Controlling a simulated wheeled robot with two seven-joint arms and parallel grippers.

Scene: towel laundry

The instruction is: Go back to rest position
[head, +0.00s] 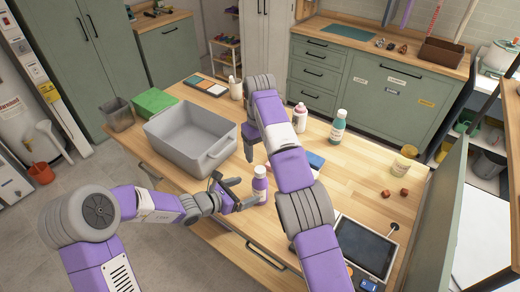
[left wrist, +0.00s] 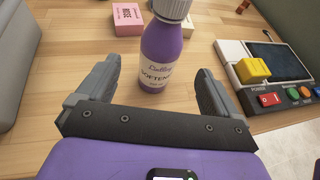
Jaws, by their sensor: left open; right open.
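My left gripper (head: 232,190) is open and low over the table front, beside a purple softener bottle (head: 260,185) with a grey cap. In the left wrist view the bottle (left wrist: 166,45) stands upright just beyond and between the spread fingers (left wrist: 158,85); the jaws are not closed on it. My right gripper (head: 250,145) is open above the table, to the right of the grey bin, pointing down. My right forearm crosses the middle of the head view and hides part of the table.
A grey bin (head: 187,121) stands left on the wooden table (head: 350,185), near a green box (head: 154,102). A teal bottle (head: 338,128) and a pink bottle (head: 299,118) stand farther back. A screen device (head: 364,248) is front right. The right-centre tabletop is mostly clear.

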